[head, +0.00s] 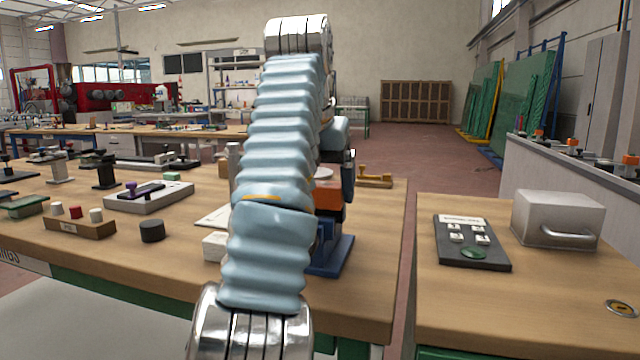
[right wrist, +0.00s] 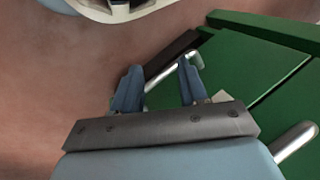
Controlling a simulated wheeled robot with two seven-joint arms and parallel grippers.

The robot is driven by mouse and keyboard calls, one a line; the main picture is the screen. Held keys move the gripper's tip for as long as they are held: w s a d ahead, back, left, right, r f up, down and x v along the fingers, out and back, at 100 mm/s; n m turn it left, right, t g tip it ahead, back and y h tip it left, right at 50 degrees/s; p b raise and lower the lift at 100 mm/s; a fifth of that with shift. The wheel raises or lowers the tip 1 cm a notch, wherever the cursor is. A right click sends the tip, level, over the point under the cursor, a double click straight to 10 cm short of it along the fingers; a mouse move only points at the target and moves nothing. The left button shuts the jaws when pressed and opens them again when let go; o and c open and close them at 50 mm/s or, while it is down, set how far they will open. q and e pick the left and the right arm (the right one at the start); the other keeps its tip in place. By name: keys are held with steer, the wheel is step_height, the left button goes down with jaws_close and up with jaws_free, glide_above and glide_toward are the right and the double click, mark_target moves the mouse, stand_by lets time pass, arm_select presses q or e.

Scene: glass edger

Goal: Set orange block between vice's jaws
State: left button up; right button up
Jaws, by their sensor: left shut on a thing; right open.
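The orange block (head: 330,200) shows in the head view just right of my left arm, partly hidden by it. The blue vice (head: 335,256) stands on the wooden bench below the block; its jaws are mostly hidden behind my arm. My left gripper (head: 347,182) is shut on the orange block above the vice; its fingertips are largely hidden. I cannot tell whether the block is between the jaws or just over them. In the right wrist view my right gripper (right wrist: 158,88) is open and empty, its two blue fingers apart.
A dark round puck (head: 152,231), a wooden holder with several pegs (head: 80,228) and a grey tray (head: 148,200) lie left on the bench. A gap separates the right bench with a button panel (head: 472,243) and metal box (head: 557,220). Green panels (right wrist: 240,65) with handles lie near my right gripper.

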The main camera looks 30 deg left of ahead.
mark_target(320, 204)
arm_select(q)
steer(key=shift+f+b, duration=1.9)
steer(key=shift+f, duration=0.05)
arm_select(e)
steer(key=shift+f, duration=1.9)
arm_select(q)
steer(key=o, duration=0.9)
steer(key=shift+r, duration=0.25)
steer(key=shift+p+v, duration=4.55)
steer(key=shift+v, duration=1.25)
arm_select(e)
step_height(320, 204, up, 9)
steer(key=shift+a, duration=0.2)
arm_select(q)
steer(key=shift+s+f, duration=0.1)
steer(key=shift+s, duration=0.05)
arm_select(e)
steer(key=shift+r, duration=0.1)
